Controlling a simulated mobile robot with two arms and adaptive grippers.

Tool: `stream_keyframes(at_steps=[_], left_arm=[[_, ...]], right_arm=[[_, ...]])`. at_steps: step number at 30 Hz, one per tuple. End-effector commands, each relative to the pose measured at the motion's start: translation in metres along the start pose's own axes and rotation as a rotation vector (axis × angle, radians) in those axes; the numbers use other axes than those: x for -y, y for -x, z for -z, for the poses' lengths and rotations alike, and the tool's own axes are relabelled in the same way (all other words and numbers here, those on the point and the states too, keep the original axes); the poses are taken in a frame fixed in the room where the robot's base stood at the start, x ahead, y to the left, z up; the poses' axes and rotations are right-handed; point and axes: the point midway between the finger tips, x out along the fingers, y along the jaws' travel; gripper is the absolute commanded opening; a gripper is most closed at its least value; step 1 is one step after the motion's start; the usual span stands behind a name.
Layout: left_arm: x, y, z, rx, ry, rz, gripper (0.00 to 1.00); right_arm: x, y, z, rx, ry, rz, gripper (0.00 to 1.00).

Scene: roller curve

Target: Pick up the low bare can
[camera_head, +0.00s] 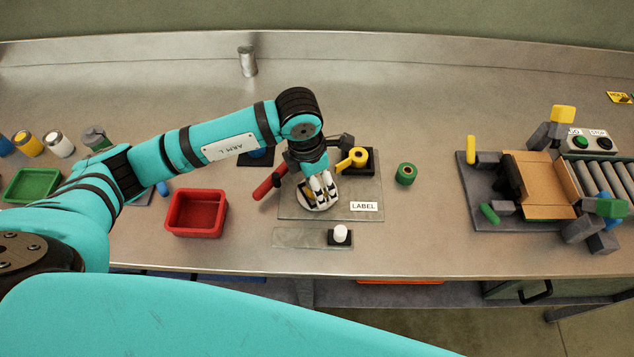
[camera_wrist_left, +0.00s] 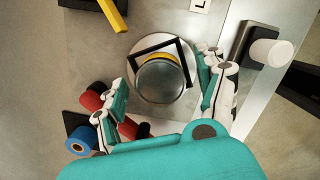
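My left gripper (camera_head: 321,190) points down over a round white disc on a grey plate (camera_head: 290,209). In the left wrist view the left gripper (camera_wrist_left: 164,78) is open, its fingers apart on both sides of a can with a bare metal top (camera_wrist_left: 160,81). A yellow edge shows behind that top, and a black angular frame surrounds it. A gap shows between the fingers and the can. Another bare metal can (camera_head: 247,61) stands alone at the back of the bench. A grey can-like object (camera_head: 94,138) is partly behind my left arm. I cannot tell which can is lowest.
A red bin (camera_head: 196,213) and a green bin (camera_head: 33,185) stand left. Labelled cans (camera_head: 59,144) stand at far left. A white knob (camera_head: 340,233) is in front. An open carton (camera_head: 545,180) stands right.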

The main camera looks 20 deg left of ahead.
Motion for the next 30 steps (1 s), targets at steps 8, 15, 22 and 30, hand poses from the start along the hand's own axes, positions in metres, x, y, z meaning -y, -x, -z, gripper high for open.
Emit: stream_keyframes(at_steps=[8, 15, 22, 30], left_arm=[[0.0, 0.001, 0.0, 0.001, 0.0, 0.0, 0.38], [0.0, 0.001, 0.0, 0.001, 0.0, -0.001, 0.1], [-0.001, 0.003, -0.001, 0.003, 0.0, -0.001, 0.1], [-0.001, 0.044, -0.008, 0.008, -0.001, -0.004, 0.1]], right_arm=[[0.0, 0.0, 0.0, 0.0, 0.001, 0.0, 0.42], [0.0, 0.0, 0.0, 0.0, 0.001, 0.0, 0.42], [0.0, -0.001, 0.0, 0.0, 0.001, 0.0, 0.42], [0.0, -0.017, -0.001, 0.0, 0.001, 0.0, 0.42]])
